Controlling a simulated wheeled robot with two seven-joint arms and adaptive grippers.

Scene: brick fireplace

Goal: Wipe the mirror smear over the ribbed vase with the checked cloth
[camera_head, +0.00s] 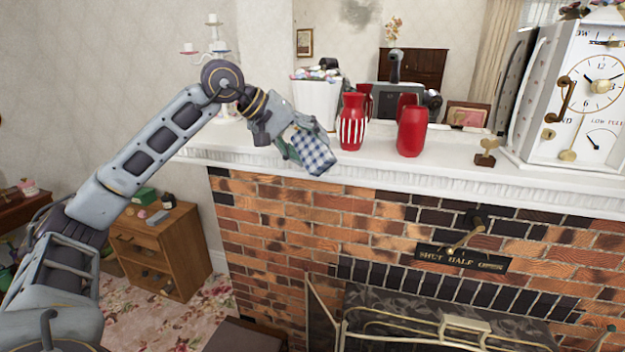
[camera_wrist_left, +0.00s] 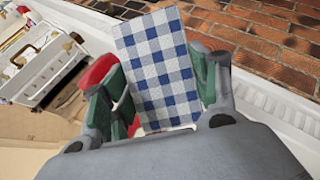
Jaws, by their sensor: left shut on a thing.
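The blue-and-white checked cloth (camera_head: 315,152) is held by my left gripper (camera_head: 303,148), in front of the white mantel's edge and left of the vases. In the left wrist view the cloth (camera_wrist_left: 158,50) stands between the green-padded fingers of the gripper (camera_wrist_left: 158,82), which is shut on it. The ribbed vase (camera_head: 352,132), red with white stripes, stands upright on the mantel, to the right of the gripper and apart from it. A dark grey smear (camera_head: 360,12) shows on the mirror (camera_head: 345,50) above that vase. My right gripper is not in view.
A plain red vase (camera_head: 411,132) stands right of the ribbed one. A small brown ornament (camera_head: 487,153) and a large white clock (camera_head: 575,100) stand farther right. The mantel (camera_head: 450,168) has a clear front strip.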

